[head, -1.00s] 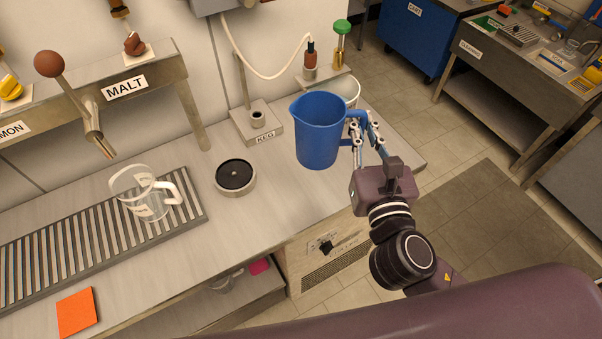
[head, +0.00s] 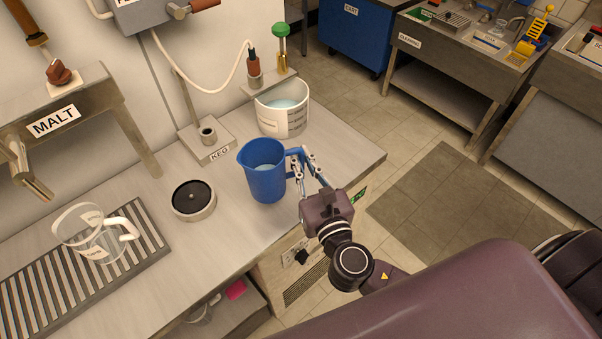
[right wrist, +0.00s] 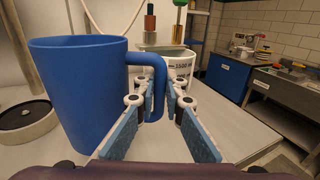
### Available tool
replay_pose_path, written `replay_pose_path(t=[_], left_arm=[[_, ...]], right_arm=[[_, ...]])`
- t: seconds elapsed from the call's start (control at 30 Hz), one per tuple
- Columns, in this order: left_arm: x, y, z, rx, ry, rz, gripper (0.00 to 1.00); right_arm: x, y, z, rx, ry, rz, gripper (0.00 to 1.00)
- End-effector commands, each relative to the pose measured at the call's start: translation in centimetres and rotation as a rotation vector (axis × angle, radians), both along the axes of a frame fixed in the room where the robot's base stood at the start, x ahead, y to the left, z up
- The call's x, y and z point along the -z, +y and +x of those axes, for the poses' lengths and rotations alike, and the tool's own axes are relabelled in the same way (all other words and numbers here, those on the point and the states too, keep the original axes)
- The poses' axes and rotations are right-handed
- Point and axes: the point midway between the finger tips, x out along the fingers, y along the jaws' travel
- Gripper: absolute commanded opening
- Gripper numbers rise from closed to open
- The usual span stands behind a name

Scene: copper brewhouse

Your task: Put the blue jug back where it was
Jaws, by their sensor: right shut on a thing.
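The blue jug (head: 265,180) is upright over the counter's right part, in front of the white bucket. A pale liquid-like surface shows inside it. My right gripper (head: 300,164) is shut on the jug's handle, on the jug's right side. In the right wrist view the blue jug (right wrist: 80,95) fills the left side, with its handle between the fingers of my right gripper (right wrist: 158,100). The jug's base is close to the counter top; I cannot tell whether it touches. My left gripper is not in view.
The white bucket (head: 283,118) with bluish liquid stands behind the jug. The KEG stand (head: 207,143) and a round black-topped pad (head: 193,199) are to its left. A clear pitcher (head: 92,238) stands on the drip grate (head: 150,240). The counter (head: 338,150) is clear right of the bucket.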

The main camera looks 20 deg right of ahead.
Motion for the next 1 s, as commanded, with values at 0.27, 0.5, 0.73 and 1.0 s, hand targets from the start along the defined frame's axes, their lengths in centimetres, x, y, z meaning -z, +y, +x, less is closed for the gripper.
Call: replay_pose_path(t=[0.27,0.5,0.73,1.0], left_arm=[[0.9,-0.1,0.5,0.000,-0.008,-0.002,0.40],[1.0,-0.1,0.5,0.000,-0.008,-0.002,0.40],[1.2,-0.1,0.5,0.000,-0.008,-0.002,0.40],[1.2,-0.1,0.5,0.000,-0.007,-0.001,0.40]], right_arm=[[3.3,0.0,0.1,0.000,-0.002,0.000,0.00],[4.4,0.0,0.0,0.000,-0.005,0.002,0.00],[4.7,0.0,0.0,0.000,-0.004,0.002,0.00],[4.9,0.0,0.0,-0.001,-0.001,0.001,0.27]])
